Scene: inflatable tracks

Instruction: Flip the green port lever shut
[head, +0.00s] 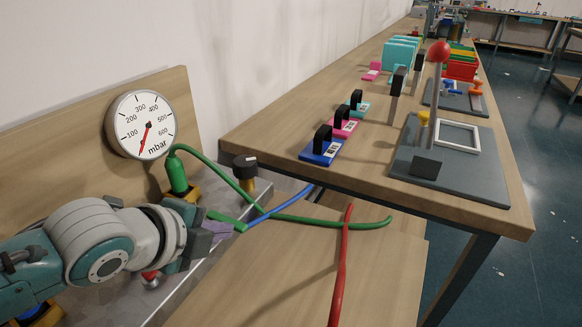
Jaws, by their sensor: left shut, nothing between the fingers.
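The green hose plug (177,173) stands upright in a port with a yellow base, below the gauge (142,125). A flat green piece (228,219), possibly the green port's lever, lies just beyond my gripper; its angle is hard to read. My left gripper (219,228) is shut and empty, with its purplish tip beside or touching that green piece; I cannot tell which. My wrist hides part of the port and the metal panel. My right gripper is not in view.
A green hose (315,219), a blue hose (278,206) and a red hose (342,260) cross the area right of my gripper. A black knob (245,162) stands close behind. The wooden table (300,110) at right holds several fixtures. The gauge needle points low.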

